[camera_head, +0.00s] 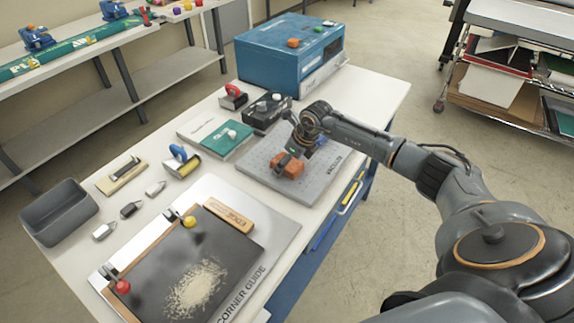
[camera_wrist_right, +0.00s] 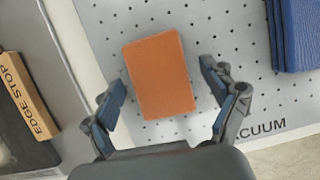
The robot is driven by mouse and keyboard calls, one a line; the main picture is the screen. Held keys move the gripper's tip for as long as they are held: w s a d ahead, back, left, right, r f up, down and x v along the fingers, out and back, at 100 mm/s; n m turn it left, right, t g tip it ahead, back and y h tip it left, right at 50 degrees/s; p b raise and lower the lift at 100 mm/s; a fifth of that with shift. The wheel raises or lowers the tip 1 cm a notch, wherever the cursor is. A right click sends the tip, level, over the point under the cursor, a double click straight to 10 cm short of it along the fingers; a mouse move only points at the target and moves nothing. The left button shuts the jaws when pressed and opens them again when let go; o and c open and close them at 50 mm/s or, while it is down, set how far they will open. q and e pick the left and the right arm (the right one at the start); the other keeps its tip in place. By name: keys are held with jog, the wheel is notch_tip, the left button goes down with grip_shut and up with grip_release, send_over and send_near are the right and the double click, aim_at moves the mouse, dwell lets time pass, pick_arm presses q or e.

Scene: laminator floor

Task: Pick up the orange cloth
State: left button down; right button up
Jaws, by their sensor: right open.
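The orange cloth (camera_wrist_right: 160,75) is a folded, flat rectangular block lying on the grey perforated vacuum plate (camera_wrist_right: 110,18). In the head view the cloth (camera_head: 292,167) is partly hidden by my right gripper (camera_head: 291,156). In the right wrist view my right gripper (camera_wrist_right: 164,80) is open, with one finger on each side of the cloth's near part. Gaps show between both fingers and the cloth, and nothing is held. The height of the fingertips above the plate is hard to tell. My left gripper is not in view.
A folded blue stack (camera_wrist_right: 296,35) lies on the plate to the right in the wrist view. A blue machine (camera_head: 290,50) stands behind; a grey bin (camera_head: 60,210) is at far left.

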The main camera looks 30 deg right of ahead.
jog(key=c, duration=1.2)
jog(key=shift+r, duration=0.15)
jog(key=shift+c, duration=0.2)
jog(key=shift+r+p, duration=0.2)
jog(key=shift+p, duration=0.2)
jog(key=shift+w+r+b, duration=0.1)
jog(key=shift+r+b, duration=0.8)
jog(key=shift+b, duration=0.15)
jog(key=s+a+r+b, duration=0.2)
jog(key=s+r+b, duration=0.3)
jog(key=s+r, duration=0.6)
jog(key=s, duration=0.3)
jog(key=shift+a, duration=0.15)
